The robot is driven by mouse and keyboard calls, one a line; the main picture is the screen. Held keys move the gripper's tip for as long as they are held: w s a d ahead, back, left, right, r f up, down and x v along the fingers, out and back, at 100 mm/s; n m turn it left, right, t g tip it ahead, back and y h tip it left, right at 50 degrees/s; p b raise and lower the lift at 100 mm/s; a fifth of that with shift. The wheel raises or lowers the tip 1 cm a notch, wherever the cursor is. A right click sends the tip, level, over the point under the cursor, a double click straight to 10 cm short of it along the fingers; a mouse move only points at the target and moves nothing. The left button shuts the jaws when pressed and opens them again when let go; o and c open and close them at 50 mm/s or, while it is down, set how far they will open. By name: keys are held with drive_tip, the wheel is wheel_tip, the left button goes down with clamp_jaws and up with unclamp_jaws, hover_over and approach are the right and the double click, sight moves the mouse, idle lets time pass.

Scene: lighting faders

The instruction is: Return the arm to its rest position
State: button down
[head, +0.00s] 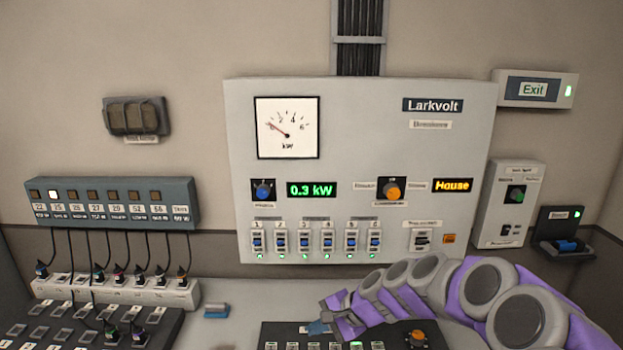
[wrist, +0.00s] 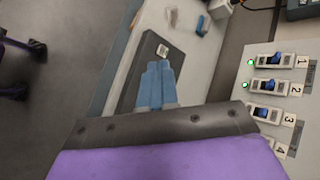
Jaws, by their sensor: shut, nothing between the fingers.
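My purple and grey arm reaches in from the lower right in the head view. My gripper (head: 318,328) is at its left end, low over the dark fader console (head: 285,336). In the wrist view my gripper (wrist: 158,66) shows its blue fingers together with nothing between them. A small light fader cap (wrist: 162,50) shows on the dark console just beyond the fingertips. I cannot tell whether the fingers touch the console.
A grey panel (head: 360,120) with a kW dial and several blue switches stands behind the console. A white socket strip (head: 115,290) with several plugs and a dark board (head: 85,325) are at the left. A blue and grey block (head: 215,311) lies between board and console.

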drive_tip(key=s+d+r+n+g+h, duration=0.1)
drive_tip(key=s+r+n+g+h, duration=0.15)
drive_tip(key=s, duration=0.65)
drive_tip(key=s+r+n+g+h, duration=0.15)
drive_tip(key=s+n, duration=0.25)
drive_tip(key=s, duration=0.6)
drive_tip(key=s+d+n+h, duration=0.1)
drive_tip(key=s+d+h, duration=0.1)
drive_tip(key=s+d, duration=0.3)
drive_tip(key=s+d+f+n+g+h, duration=0.1)
drive_tip(key=s+d, duration=0.5)
drive_tip(key=s, duration=0.8)
drive_tip(key=shift+s+d+n+h, duration=0.25)
drive_tip(key=shift+n+h, duration=0.2)
drive_tip(key=shift+h, duration=0.25)
